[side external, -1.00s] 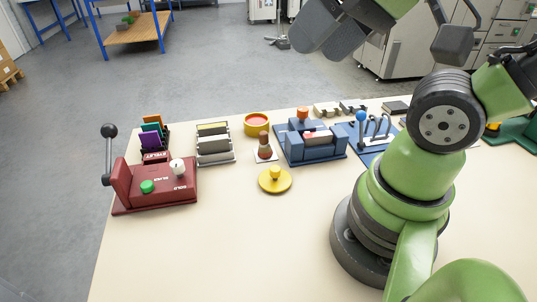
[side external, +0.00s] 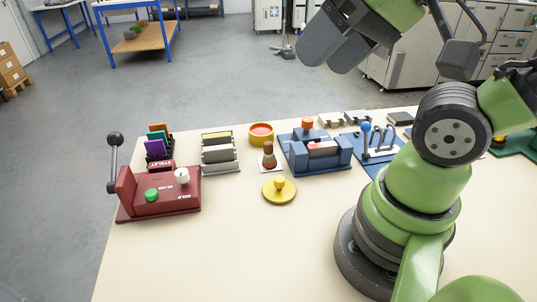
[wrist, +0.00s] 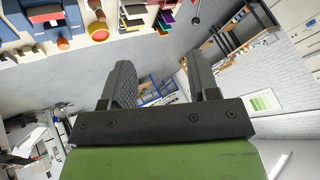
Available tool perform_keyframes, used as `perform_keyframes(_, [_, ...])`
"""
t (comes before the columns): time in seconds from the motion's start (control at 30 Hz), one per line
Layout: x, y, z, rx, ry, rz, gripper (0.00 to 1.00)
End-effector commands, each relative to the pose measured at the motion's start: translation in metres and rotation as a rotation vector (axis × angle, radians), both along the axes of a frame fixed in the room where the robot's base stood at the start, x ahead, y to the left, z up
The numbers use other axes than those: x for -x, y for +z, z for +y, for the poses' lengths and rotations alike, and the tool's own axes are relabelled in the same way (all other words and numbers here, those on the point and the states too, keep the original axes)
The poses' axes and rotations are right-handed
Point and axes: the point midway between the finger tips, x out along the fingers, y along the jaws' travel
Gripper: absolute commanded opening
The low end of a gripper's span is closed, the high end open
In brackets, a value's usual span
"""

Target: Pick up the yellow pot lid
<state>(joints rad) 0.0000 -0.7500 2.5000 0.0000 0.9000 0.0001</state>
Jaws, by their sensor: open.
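The yellow pot lid (side external: 279,191) is a flat round disc with a knob on top. It lies on the bare cream table in front of a small stand with a brown upright piece. A yellow pot (side external: 261,134) with a red inside stands farther back; it also shows at the top of the wrist view (wrist: 98,33). My gripper (side external: 328,60) is open and empty, high above and beyond the table's back edge. Its two spread fingers show in the wrist view (wrist: 158,68), with nothing between them. I cannot make out the lid in the wrist view.
A dark red fixture (side external: 158,195) with a lever is at the left. A grey rack (side external: 219,153) and a blue fixture (side external: 316,155) flank the pot. A blue board with levers (side external: 377,147) lies farther right. The table (side external: 230,250) is clear in front of the lid.

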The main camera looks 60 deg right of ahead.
Motion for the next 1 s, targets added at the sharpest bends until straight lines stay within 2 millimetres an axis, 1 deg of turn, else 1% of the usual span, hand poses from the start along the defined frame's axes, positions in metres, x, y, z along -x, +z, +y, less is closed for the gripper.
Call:
perform_keyframes(0.07, [-0.001,-0.001,0.000,-0.005,-0.012,0.008,0.55])
perform_keyframes(0.17, [-0.010,-0.006,-0.003,-0.037,-0.084,0.052,0.55])
perform_keyframes(0.27, [-0.027,-0.018,-0.010,-0.100,-0.240,0.140,0.55])
perform_keyframes(0.37, [-0.048,-0.039,-0.018,-0.175,-0.457,0.242,0.55])
perform_keyframes(0.47, [-0.067,-0.064,-0.027,-0.244,-0.686,0.333,0.55])
perform_keyframes(0.5, [-0.074,-0.076,-0.031,-0.270,-0.780,0.366,0.55])
perform_keyframes(0.57, [-0.082,-0.094,-0.036,-0.305,-0.920,0.411,0.55])
perform_keyframes(0.7, [-0.095,-0.142,-0.046,-0.372,-1.243,0.499,0.55])
perform_keyframes(0.8, [-0.098,-0.174,-0.051,-0.408,-1.449,0.542,0.55])
perform_keyframes(0.9, [-0.097,-0.200,-0.055,-0.432,-1.606,0.566,0.55])
perform_keyframes(1.0, [-0.095,-0.216,-0.056,-0.446,-1.709,0.578,0.55])
